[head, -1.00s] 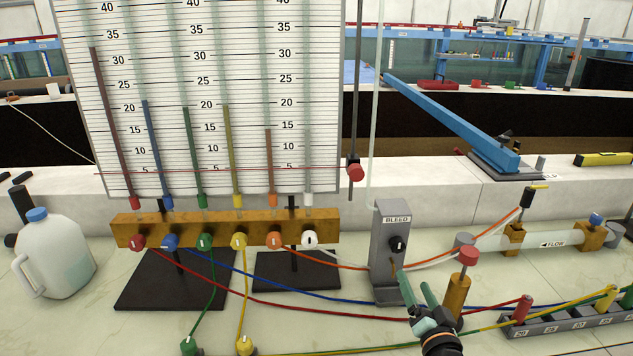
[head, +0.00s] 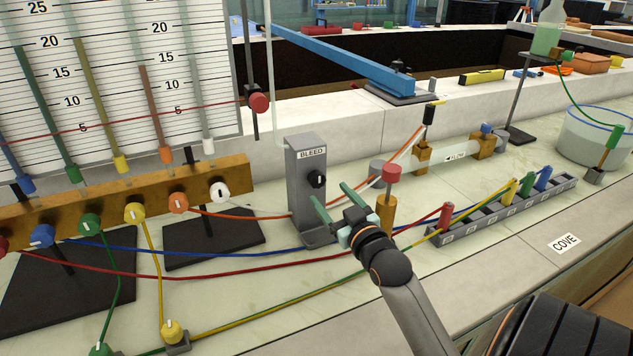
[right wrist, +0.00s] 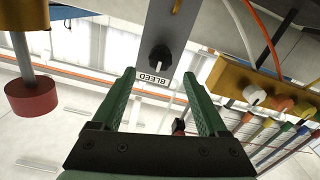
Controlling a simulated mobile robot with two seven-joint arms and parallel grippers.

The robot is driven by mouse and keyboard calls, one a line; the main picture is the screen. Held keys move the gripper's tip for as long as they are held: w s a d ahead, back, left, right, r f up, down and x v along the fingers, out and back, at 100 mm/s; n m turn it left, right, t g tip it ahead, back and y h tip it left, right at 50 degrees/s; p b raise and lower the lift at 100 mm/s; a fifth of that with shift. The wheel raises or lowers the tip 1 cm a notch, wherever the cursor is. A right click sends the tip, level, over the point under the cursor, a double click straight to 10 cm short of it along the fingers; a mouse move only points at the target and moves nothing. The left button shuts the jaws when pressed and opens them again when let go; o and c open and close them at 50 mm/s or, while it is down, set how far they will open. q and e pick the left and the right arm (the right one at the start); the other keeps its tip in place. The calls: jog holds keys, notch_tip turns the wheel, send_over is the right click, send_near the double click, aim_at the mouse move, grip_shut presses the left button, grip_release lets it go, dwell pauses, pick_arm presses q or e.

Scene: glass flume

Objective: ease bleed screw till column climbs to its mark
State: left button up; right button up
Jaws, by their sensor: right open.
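The black bleed screw (head: 317,180) sits on the face of the grey post labelled BLEED (head: 305,215). My right gripper (head: 329,191) has green fingers, open and empty, just right of the screw. In the right wrist view the screw (right wrist: 159,57) lies beyond the fingertips, roughly midway between them, apart from both. A clear tube (head: 268,80) rises behind the post. The gauge board (head: 110,90) carries coloured columns; the orange one (head: 145,100) and the pale one (head: 203,115) stand at its right. A thin red line crosses the board. The pale column's level is unclear. My left gripper is out of view.
A red-capped brass post (head: 391,175) stands close right of my gripper. Coloured hoses cross the bench below it. A brass manifold (head: 120,200) stands left, and a numbered rack (head: 480,222) with coloured plugs right. A red clamp knob (head: 258,102) sits on a rod beside the board.

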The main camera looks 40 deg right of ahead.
aim_at(319, 182)
jog(key=x, duration=0.7)
jog(key=shift+w, duration=0.15)
grip_shut()
dwell(0.4)
